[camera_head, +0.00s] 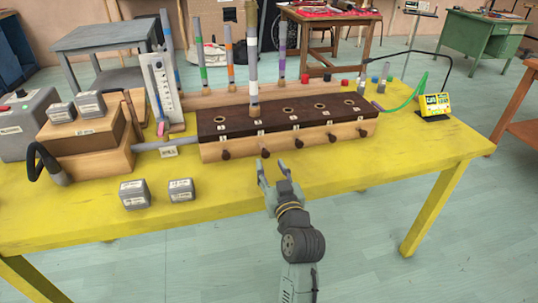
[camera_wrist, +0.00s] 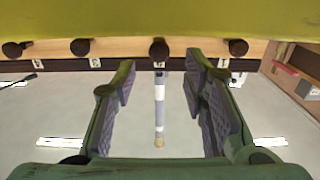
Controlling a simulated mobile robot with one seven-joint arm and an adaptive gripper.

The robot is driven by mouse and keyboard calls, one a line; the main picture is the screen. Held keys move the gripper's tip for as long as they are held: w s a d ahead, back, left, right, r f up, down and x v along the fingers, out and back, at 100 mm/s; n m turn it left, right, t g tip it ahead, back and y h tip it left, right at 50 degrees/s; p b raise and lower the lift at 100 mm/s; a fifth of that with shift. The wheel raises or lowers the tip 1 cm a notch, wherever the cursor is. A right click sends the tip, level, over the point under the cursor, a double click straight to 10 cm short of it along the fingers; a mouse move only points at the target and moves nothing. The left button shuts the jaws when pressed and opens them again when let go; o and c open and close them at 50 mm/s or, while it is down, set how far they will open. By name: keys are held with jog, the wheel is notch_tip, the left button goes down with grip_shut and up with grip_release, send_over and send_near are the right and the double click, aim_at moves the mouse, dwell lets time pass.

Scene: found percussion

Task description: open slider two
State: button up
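The wooden box with a dark top (camera_head: 290,115) has a row of dark round knobs along its front face. The second knob from the left (camera_head: 265,153) is the one nearest my gripper (camera_head: 272,170), which is open and empty just in front of the box. In the wrist view, which looks upside down, this knob (camera_wrist: 158,50) lies centred beyond the gap between my spread fingers (camera_wrist: 160,75), apart from them. A grey and white banded tube (camera_head: 253,60) stands upright at the second hole. Small labels are too small to read surely.
The box stands on a yellow table (camera_head: 350,185). Two small grey blocks (camera_head: 181,190) (camera_head: 134,194) lie at the front left. A wooden bellows-like box (camera_head: 85,145) and a pipe (camera_head: 165,144) are to the left. A yellow display (camera_head: 434,105) stands at right. The front right tabletop is clear.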

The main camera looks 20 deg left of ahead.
aim_at(266, 155)
jog(key=shift+p+x, duration=0.5)
jog(key=shift+x, duration=1.8)
grip_shut()
